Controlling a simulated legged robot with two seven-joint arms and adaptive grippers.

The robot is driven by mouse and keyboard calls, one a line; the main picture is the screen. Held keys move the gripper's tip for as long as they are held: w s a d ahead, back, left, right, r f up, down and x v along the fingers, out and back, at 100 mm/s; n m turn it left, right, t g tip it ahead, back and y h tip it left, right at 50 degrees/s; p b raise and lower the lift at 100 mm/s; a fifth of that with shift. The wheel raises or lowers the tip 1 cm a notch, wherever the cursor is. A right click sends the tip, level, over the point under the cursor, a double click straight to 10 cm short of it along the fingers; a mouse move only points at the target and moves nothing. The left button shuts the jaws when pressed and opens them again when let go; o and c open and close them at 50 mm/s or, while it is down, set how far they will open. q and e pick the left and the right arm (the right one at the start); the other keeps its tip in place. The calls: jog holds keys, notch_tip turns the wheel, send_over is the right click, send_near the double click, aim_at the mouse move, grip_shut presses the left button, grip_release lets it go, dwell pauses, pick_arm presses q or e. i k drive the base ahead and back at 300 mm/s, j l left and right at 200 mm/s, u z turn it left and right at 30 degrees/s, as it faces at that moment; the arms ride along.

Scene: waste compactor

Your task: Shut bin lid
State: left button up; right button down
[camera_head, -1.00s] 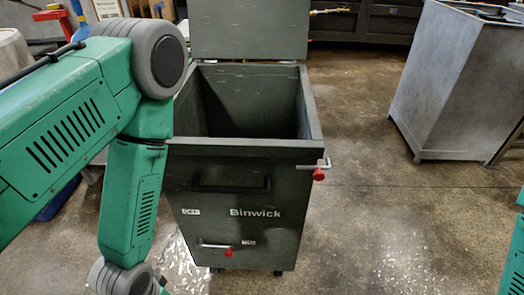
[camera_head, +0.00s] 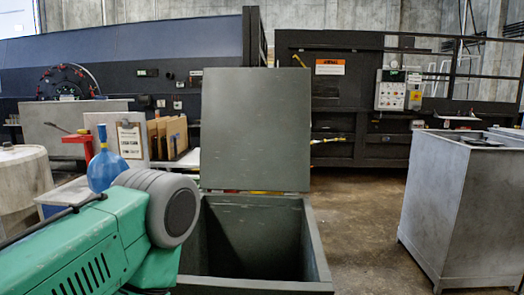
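The dark green bin (camera_head: 322,262) stands in front of me, its top open and its inside looking empty. Its lid (camera_head: 256,128) is a flat grey-green panel standing upright at the bin's far edge, wide open. My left arm comes in from the left, with its green link and grey joint beside the bin's left side. My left gripper is below the picture and out of view. My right gripper is not in view either. The bin's front face is cut off by the lower edge.
A grey metal cabinet (camera_head: 462,210) stands to the right, with bare floor (camera_head: 362,225) between it and the bin. A blue bottle (camera_head: 106,165), clipboard (camera_head: 130,140) and pale drum (camera_head: 22,185) are at the left. Large dark machinery (camera_head: 345,110) spans the back.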

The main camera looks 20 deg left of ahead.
aim_at(255, 126)
jog(key=i+l+z, duration=0.45)
jog(key=l, duration=0.15)
jog(key=i+l+z, duration=0.45)
jog(key=i+l+u, duration=0.15)
jog(key=i, duration=0.25)
jog(key=i+l+u, duration=0.15)
jog(key=i+l, duration=0.15)
jog(key=i+j+u, duration=0.1)
jog(key=i+u, duration=0.8)
jog(key=i+l+u, duration=0.25)
jog(key=i+u, duration=0.2)
jog(key=i+l+u, duration=0.1)
jog(key=i+u, duration=0.2)
jog(key=u, duration=0.15)
jog(key=i+l+u, duration=0.2)
jog(key=u, duration=0.25)
jog(key=i+l+u, duration=0.3)
jog(key=u, duration=0.15)
jog(key=i+l+u, duration=0.25)
jog(key=l+u, duration=0.2)
jog(key=i+l+u, duration=0.1)
jog(key=l+u, duration=0.35)
jog(key=i+l+u, duration=0.15)
jog(key=l+u, duration=0.5)
jog(key=l, duration=0.15)
jog(key=i+l+u, duration=0.1)
jog(key=l+u, duration=0.2)
jog(key=l, duration=0.15)
